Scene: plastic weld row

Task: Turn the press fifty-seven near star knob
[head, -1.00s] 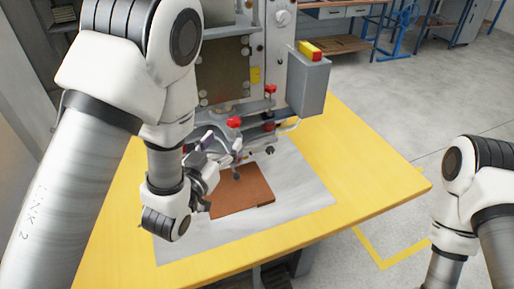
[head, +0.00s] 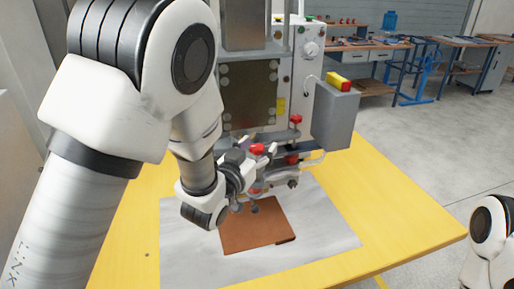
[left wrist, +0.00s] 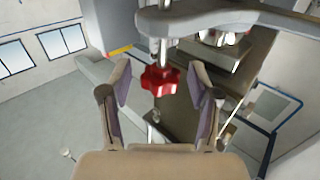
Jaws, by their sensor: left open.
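In the head view, the press has several red star knobs; the nearest one (head: 257,149) is on the front of its grey clamp frame, close to my left gripper (head: 252,168). In the left wrist view, a red star knob (left wrist: 160,80) hangs on a metal stem between the two fingers of my left gripper (left wrist: 158,88). The fingers are open, one on each side, with a gap to the knob. Another red knob (head: 295,118) stands farther back on a post, and one (head: 292,158) sits lower to the right. My right gripper is out of view.
The yellow table (head: 400,220) carries a grey-white sheet (head: 325,235) and a brown plate (head: 255,232) in front of the press. A grey control box (head: 335,115) with a red and yellow top juts out at the right. The table's right side is clear.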

